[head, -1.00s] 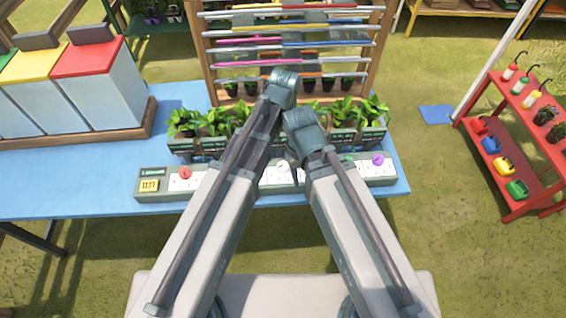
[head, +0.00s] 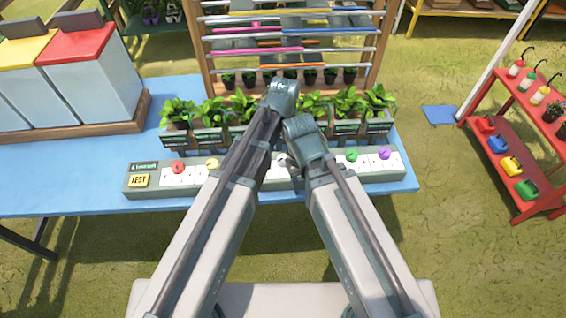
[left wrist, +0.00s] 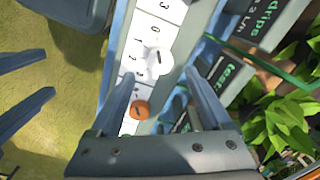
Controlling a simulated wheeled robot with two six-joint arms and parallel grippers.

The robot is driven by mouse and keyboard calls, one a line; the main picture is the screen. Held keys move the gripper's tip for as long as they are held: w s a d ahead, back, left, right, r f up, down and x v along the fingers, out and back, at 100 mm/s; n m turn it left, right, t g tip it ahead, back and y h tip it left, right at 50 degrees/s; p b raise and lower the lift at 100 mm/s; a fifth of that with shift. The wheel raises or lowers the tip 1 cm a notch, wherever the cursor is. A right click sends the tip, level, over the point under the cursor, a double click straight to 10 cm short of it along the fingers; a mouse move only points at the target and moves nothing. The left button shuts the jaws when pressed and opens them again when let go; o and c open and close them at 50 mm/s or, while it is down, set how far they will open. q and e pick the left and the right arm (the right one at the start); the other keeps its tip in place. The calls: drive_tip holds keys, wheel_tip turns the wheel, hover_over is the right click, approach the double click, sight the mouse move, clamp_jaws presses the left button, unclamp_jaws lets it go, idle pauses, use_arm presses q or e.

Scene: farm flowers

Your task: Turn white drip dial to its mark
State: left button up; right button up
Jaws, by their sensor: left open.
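The drip control panel (head: 150,193) lies along the table's front edge, with coloured dials on white scales. The white dial (left wrist: 157,62) shows in the left wrist view beside printed numbers; its pointer setting is too small to read surely. An orange dial (left wrist: 140,110) sits nearer the gripper. My left gripper (left wrist: 159,76) is open, its fingers apart on either side of the dial strip, with the white dial just past the tips; contact cannot be told. Two separated prongs at the left, apparently my right gripper (left wrist: 50,78), are over the grass.
Potted seedlings in planters (head: 205,138) stand right behind the panel, with a rod rack (head: 212,60) beyond. Lidded bins (head: 95,85) are at the left of the blue table (head: 60,190). A red shelf (head: 510,170) stands apart at right.

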sight(283, 156)
use_arm(q)
wheel_tip(283, 156, down, 6)
drive_tip(key=b, duration=0.4)
drive_tip(key=shift+w+r, duration=0.1)
drive_tip(key=shift+r, duration=0.15)
drive_tip(key=shift+r, duration=0.1)
clamp_jaws()
